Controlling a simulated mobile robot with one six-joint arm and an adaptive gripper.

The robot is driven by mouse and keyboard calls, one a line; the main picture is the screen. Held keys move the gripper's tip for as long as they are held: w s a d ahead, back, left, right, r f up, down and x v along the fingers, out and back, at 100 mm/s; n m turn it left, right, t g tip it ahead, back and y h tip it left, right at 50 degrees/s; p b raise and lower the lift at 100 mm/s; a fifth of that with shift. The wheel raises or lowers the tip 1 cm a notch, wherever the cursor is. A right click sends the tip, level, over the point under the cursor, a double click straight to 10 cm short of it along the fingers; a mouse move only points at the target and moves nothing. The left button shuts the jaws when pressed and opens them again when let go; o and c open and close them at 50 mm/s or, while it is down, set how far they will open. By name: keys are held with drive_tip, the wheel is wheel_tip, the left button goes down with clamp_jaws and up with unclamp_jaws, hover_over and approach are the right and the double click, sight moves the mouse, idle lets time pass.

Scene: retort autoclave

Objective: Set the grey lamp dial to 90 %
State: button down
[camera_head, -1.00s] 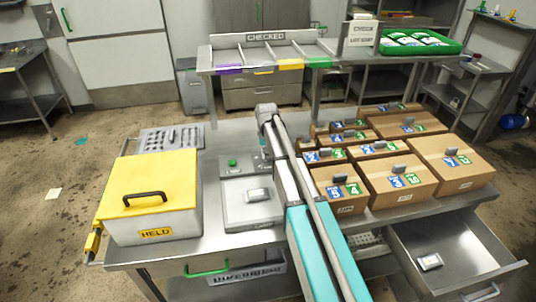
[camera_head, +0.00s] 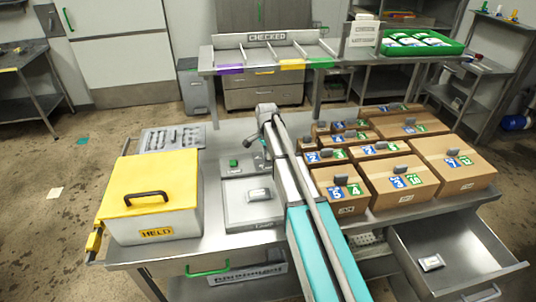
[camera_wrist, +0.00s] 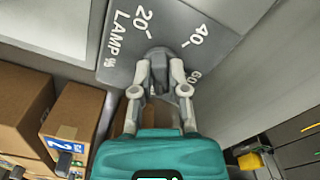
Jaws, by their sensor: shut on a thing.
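The grey lamp dial (camera_wrist: 159,53) shows in the wrist view on a grey panel (camera_wrist: 118,62) marked "LAMP %". The numbers 20, 40 and part of 60 are readable around it. Other marks are hidden by my gripper, and I cannot tell where the dial's pointer stands. My gripper (camera_wrist: 160,64) is shut on the dial, with one finger on each side of it. In the head view my gripper (camera_head: 263,146) is small and partly hidden by my arm, and I cannot make out the dial there.
Several brown cartons (camera_head: 403,180) stand right of my arm. A yellow-lidded box marked "HELD" (camera_head: 155,218) and a grey unit with a green button (camera_head: 234,163) are to the left. An open drawer (camera_head: 475,240) juts out at the lower right.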

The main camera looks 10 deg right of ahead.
drive_tip(key=shift+m, duration=1.3)
drive_tip(key=c, duration=0.6)
unclamp_jaws()
drive_tip(key=shift+c, duration=0.2)
drive_tip(key=shift+r, duration=0.1)
